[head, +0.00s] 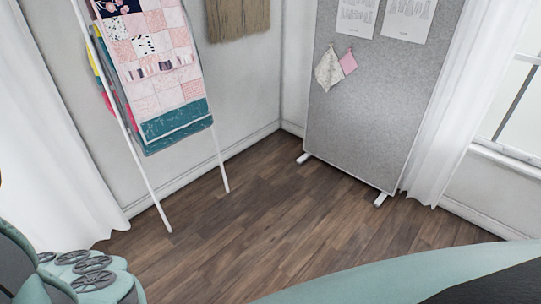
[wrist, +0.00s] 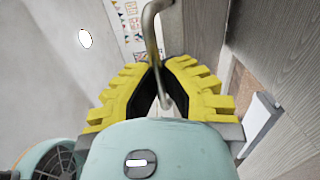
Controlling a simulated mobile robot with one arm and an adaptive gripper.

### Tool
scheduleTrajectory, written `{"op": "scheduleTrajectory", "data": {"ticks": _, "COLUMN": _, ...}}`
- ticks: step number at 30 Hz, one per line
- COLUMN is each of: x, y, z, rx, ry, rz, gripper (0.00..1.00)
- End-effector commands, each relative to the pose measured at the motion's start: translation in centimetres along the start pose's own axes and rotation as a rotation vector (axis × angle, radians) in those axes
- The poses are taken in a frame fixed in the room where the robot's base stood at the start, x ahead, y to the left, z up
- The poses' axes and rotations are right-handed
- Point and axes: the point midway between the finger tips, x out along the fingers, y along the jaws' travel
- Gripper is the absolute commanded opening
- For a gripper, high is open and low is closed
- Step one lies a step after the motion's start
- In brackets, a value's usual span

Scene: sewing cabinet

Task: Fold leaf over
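My gripper (wrist: 160,68) shows in the wrist view, with yellow ridged fingers and dark inner pads. A curved metal handle (wrist: 152,28) comes down from the top and runs between the fingers. The fingertips are close together on either side of it, so the gripper looks shut on the handle. A grey wood-grain panel (wrist: 200,35) stands to the right of the fingers. I cannot tell from this view whether it is the leaf. The leaf as a whole and the gripper are not seen in the head view.
In the head view, a white ladder rack (head: 150,190) with quilts stands left and a grey pinboard (head: 375,100) on white feet stands right. Bare wooden floor (head: 270,210) lies between. A white-edged part (wrist: 262,122) lies right of my gripper in the wrist view.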

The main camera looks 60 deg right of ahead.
Motion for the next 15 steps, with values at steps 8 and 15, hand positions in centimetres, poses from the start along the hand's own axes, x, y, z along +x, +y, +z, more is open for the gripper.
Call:
{"op": "scheduleTrajectory", "data": {"ticks": 8, "x": 0.04, "y": 0.18, "z": -0.05, "rx": 0.001, "ry": 0.002, "rz": 0.005, "gripper": 0.17}}
{"op": "scheduleTrajectory", "data": {"ticks": 15, "x": 0.03, "y": 0.16, "z": -0.02, "rx": 0.0, "ry": 0.001, "rz": 0.004, "gripper": 0.38}}
